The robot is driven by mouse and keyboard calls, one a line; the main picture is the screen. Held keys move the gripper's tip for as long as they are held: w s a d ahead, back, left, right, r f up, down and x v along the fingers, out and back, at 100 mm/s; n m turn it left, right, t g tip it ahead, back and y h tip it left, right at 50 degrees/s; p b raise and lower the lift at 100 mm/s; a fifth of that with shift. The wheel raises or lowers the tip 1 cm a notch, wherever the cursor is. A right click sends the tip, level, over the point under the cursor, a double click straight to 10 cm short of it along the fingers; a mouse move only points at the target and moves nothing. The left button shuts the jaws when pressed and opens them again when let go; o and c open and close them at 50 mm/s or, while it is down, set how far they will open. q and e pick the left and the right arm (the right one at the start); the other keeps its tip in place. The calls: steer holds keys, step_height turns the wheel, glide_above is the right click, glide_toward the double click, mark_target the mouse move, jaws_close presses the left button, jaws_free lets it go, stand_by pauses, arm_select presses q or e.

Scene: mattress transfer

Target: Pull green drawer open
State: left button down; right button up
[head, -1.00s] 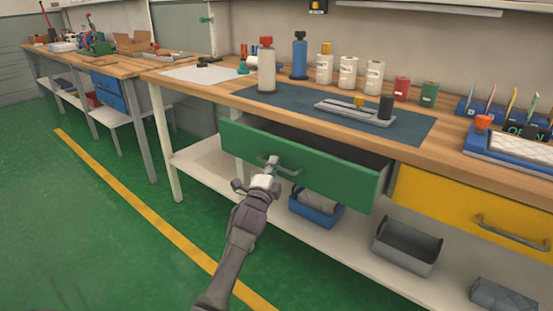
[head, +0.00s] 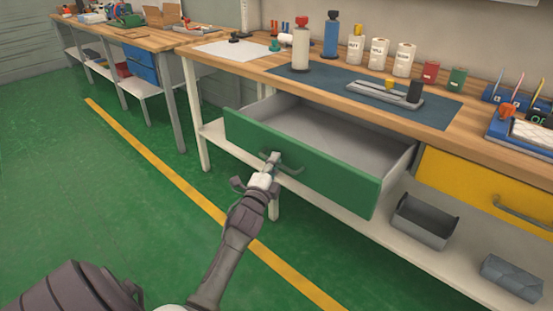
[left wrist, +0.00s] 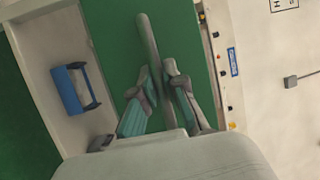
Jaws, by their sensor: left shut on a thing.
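The green drawer (head: 300,162) under the workbench stands well out from the bench, and its grey, empty-looking inside shows. My left gripper (head: 269,164) is shut on the drawer's grey handle at the middle of the green front. In the left wrist view my gripper's two fingers (left wrist: 163,88) lie on both sides of the handle bar (left wrist: 149,45), in front of the green drawer front (left wrist: 115,40). My right gripper is in neither view.
A closed yellow drawer (head: 484,192) is to the right. Bottles, jars and a metal tray (head: 385,96) stand on the workbench (head: 235,65). Grey bins (head: 424,222) sit on the lower shelf. The green floor (head: 60,190) at left is clear.

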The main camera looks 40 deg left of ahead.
arm_select(q)
steer(key=c, duration=1.2)
jaws_free()
steer(key=v, duration=1.2)
steer(key=shift+f, duration=0.1)
